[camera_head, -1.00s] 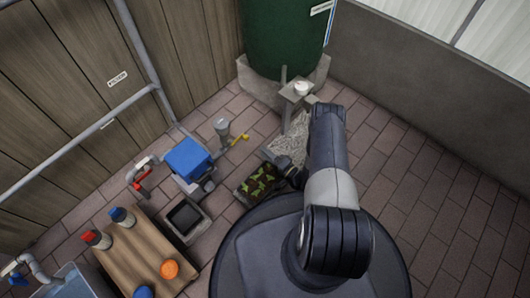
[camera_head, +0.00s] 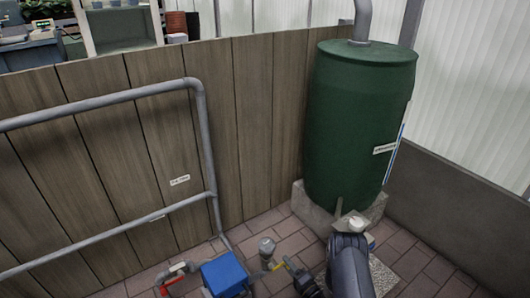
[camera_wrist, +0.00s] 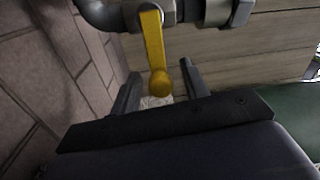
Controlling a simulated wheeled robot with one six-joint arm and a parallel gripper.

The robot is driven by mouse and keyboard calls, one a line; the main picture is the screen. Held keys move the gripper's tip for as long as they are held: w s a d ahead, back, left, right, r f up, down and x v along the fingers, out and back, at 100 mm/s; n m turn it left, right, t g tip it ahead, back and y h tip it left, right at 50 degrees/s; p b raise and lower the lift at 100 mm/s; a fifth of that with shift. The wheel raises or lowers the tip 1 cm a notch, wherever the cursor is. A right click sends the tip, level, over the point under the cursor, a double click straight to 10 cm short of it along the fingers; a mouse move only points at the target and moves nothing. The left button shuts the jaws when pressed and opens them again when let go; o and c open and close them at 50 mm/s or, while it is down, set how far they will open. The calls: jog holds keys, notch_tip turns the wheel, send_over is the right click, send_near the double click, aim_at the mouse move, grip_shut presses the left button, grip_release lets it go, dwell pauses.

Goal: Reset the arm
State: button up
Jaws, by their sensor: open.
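My gripper (camera_wrist: 160,72) is open, with its two dark fingers apart in the wrist view. A yellow valve handle (camera_wrist: 152,45) on a grey pipe shows between and beyond the fingers. The fingers do not close on it, and I cannot tell whether they touch it. In the head view my arm reaches in from the bottom right, and the dark gripper (camera_head: 296,273) is close to the yellow handle (camera_head: 275,266). The fingers are too small to make out there.
A green barrel (camera_head: 358,125) stands on a concrete block at the back right. A wooden fence (camera_head: 255,130) with grey pipes (camera_head: 207,150) is at the left. A blue box (camera_head: 224,272) and a red-handled tap (camera_head: 178,278) are low in front. A low grey wall is at right.

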jog(key=shift+s+d, duration=0.1)
dwell(0.3)
jog(key=p+v, duration=0.3)
jog(key=v, duration=0.8)
jog(key=b+x, duration=0.1)
jog(key=x, duration=0.4)
jog(key=b+x, duration=0.2)
jog(key=x, duration=0.4)
jog(key=shift+f, duration=0.2)
jog(key=shift+r, duration=0.3)
jog(key=shift+r+n, duration=0.4)
jog(key=shift+n, duration=0.6)
